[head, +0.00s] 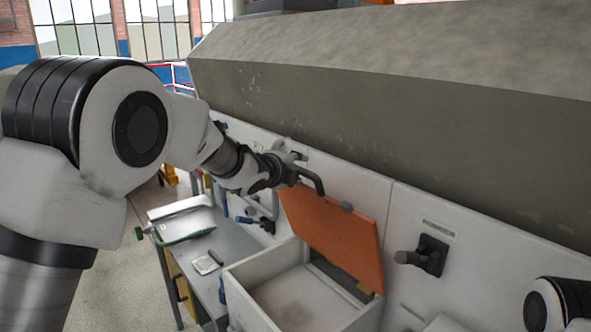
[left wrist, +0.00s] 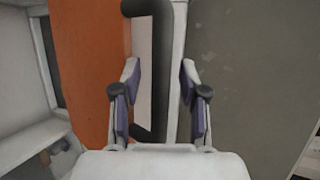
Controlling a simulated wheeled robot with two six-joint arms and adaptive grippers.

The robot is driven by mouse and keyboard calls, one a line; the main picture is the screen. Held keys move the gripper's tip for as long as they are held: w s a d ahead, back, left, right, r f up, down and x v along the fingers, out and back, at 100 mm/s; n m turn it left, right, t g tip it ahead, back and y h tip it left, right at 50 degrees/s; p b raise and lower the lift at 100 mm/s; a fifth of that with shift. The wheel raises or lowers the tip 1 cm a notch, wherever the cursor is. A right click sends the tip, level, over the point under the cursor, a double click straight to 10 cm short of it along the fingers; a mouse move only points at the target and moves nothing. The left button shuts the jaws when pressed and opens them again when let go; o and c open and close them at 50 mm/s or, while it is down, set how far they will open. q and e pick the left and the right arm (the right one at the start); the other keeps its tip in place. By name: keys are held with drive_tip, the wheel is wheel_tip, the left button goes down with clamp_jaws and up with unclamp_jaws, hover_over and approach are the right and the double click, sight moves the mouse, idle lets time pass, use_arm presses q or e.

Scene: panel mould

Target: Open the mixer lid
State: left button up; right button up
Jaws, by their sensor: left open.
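The mixer lid is an orange panel (head: 330,236) that stands raised and tilted against the white wall, above an open white box (head: 255,285). It also shows at the left in the left wrist view (left wrist: 88,80). Its dark bar handle (head: 317,182) is at the lid's upper edge. My left gripper (head: 297,172) is open at the handle. In the left wrist view the handle (left wrist: 162,75) runs between the two parted fingers, without clear contact on either one. My right gripper is out of view; only a piece of my right arm shows at the bottom right.
A big grey concrete-like slab (head: 400,110) overhangs the white wall. A black lever switch (head: 428,255) sticks out right of the lid. Open floor lies left of the bench.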

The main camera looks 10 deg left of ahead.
use_arm(q)
drive_tip(key=v, duration=1.2)
